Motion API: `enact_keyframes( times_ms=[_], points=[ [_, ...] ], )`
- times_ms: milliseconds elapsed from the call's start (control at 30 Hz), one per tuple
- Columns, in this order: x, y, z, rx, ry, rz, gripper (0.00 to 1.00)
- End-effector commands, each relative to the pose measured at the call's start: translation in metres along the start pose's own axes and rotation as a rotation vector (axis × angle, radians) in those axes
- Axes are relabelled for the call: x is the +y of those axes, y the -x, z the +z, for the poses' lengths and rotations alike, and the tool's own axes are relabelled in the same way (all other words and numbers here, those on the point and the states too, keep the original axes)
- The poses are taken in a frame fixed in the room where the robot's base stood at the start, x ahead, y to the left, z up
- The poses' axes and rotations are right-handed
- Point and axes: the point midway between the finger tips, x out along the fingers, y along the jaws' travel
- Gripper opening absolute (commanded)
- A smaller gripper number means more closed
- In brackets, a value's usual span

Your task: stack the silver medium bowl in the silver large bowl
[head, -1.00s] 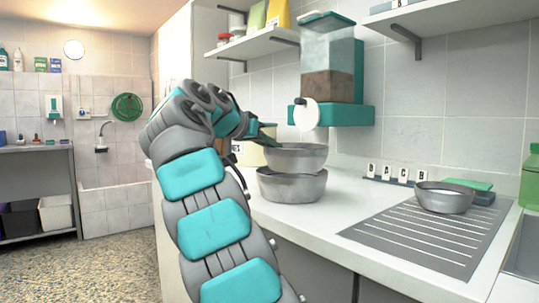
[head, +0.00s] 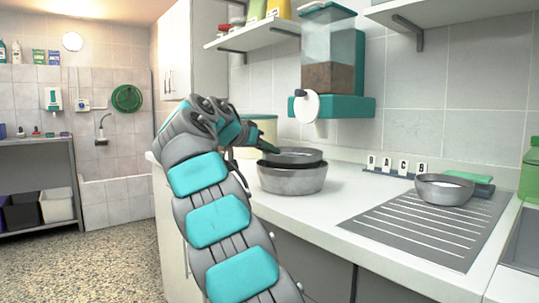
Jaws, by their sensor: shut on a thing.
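The silver medium bowl (head: 293,157) is at the mouth of the silver large bowl (head: 291,181) in the head view. Its lower part is hidden behind the large bowl's rim, and it looks roughly level. I cannot tell whether it rests on the large bowl's bottom. The large bowl stands upright on the white counter. My gripper (head: 270,148) is shut on the left side of the medium bowl's rim. My arm hides part of the fingers.
A third silver bowl (head: 444,191) stands on the grey drainer (head: 415,228) at right. A teal feed dispenser (head: 335,105) hangs on the wall above the bowls.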

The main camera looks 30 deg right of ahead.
Motion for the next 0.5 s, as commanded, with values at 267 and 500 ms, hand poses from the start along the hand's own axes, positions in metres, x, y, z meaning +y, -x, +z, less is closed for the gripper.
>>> enact_keyframes(
  times_ms=[267,500],
  points=[
    [0.0002,0.0003,0.0003,0.001,-0.001,0.000,0.00],
    [-0.0005,-0.0026,0.0073,0.001,-0.001,0.000,0.00]
  ],
)
